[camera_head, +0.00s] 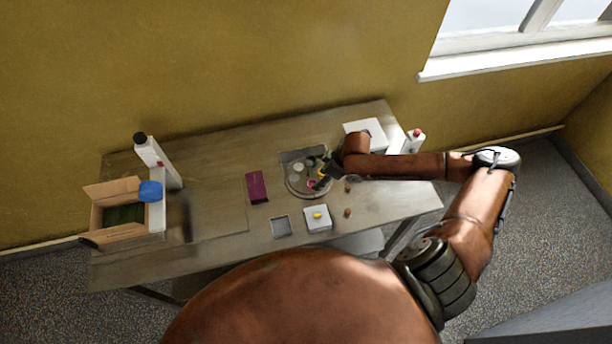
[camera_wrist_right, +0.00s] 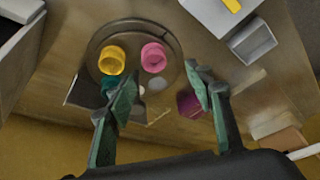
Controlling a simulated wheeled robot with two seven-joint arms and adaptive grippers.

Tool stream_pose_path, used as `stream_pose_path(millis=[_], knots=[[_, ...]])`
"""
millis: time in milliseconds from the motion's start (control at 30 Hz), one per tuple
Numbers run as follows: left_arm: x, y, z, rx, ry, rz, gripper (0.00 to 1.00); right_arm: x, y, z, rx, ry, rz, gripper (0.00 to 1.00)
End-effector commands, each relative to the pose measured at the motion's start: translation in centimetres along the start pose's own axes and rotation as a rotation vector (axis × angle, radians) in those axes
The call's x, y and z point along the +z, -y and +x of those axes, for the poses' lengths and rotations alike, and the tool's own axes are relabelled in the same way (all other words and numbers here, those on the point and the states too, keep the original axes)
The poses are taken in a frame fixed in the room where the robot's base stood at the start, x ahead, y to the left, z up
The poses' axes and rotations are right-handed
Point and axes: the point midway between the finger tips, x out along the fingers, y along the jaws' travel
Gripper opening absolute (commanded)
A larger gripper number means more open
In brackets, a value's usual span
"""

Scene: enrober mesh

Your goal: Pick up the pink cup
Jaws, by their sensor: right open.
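The pink cup (camera_wrist_right: 153,57) stands on a round grey tray (camera_wrist_right: 97,41) in the right wrist view, right beside a yellow cup (camera_wrist_right: 111,60). In the head view the pink cup (camera_head: 312,184) is small, near the front of the tray (camera_head: 297,188). A teal cup (camera_wrist_right: 108,86) is partly hidden behind a finger of my right gripper (camera_wrist_right: 160,90). My right gripper is open and empty, with its two fingers apart, and the pink cup shows beyond the gap between them. I cannot tell how far the fingertips are from the cup. My left gripper is not in view.
On the table (camera_head: 220,215) are a magenta box (camera_head: 257,187), a small grey tray (camera_head: 281,226), and a white block with a yellow item (camera_head: 318,218). An open carton (camera_head: 115,213) and a white bottle (camera_head: 150,155) stand at the left. The front left of the table is clear.

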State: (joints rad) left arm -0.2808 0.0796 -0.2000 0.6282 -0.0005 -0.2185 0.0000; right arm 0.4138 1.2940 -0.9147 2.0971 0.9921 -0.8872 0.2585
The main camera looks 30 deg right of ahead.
Motion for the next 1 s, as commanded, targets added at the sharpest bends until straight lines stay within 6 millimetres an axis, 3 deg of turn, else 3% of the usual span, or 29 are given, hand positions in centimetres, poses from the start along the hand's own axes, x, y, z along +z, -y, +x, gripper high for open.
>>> stream_pose_path(millis=[167,500,700,867,1000], knots=[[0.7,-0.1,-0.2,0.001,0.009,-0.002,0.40,-0.1,0.0,1.4,-0.003,0.001,-0.001,0.48],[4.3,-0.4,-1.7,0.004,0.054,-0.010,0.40,0.1,-0.7,5.4,-0.003,0.001,-0.003,0.48],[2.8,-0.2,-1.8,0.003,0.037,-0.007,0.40,0.3,-0.8,7.6,-0.001,0.000,-0.003,0.48],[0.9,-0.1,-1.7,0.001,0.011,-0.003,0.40,0.4,-0.8,7.8,0.000,0.001,-0.003,0.48],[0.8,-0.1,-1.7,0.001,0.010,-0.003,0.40,0.5,-0.8,7.8,0.000,0.001,-0.003,0.46]])
